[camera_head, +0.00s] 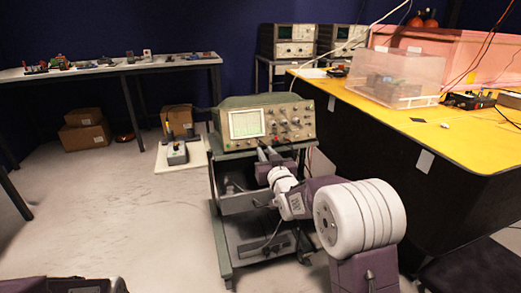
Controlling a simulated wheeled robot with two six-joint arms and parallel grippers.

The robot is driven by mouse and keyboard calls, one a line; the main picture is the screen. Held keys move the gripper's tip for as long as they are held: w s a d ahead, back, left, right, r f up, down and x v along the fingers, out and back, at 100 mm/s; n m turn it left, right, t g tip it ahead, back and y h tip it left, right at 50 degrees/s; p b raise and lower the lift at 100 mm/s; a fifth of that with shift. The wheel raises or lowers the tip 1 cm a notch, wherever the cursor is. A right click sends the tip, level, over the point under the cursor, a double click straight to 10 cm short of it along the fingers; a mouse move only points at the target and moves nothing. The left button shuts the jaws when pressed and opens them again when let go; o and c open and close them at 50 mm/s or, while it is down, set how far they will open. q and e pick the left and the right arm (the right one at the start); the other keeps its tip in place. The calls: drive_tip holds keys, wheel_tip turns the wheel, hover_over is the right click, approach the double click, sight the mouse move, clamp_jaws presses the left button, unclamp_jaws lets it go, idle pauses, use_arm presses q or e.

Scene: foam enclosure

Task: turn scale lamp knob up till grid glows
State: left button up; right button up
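The oscilloscope (290,108) stands on top of a grey wheeled cart, its front facing me. Its screen (246,123) at the left of the panel shows pale green with faint grid lines. Several knobs (283,121) sit to the right of the screen; I cannot make out which is the scale lamp knob. My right gripper (266,150) points at the lower edge of the panel, just right of and below the screen. Its two grey fingers show side by side, but their tips are too small to tell whether they touch a knob. My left gripper is out of view.
The cart (237,202) has open shelves below the oscilloscope. A yellow-topped bench (460,145) with a clear box (400,75) stands close on the right. A long table (100,70) stands at the back left. The floor left of the cart is mostly clear.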

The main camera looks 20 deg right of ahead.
sight(259, 142)
drive_tip(key=w, duration=0.5)
drive_tip(key=shift+w+b, duration=0.35)
clamp_jaws()
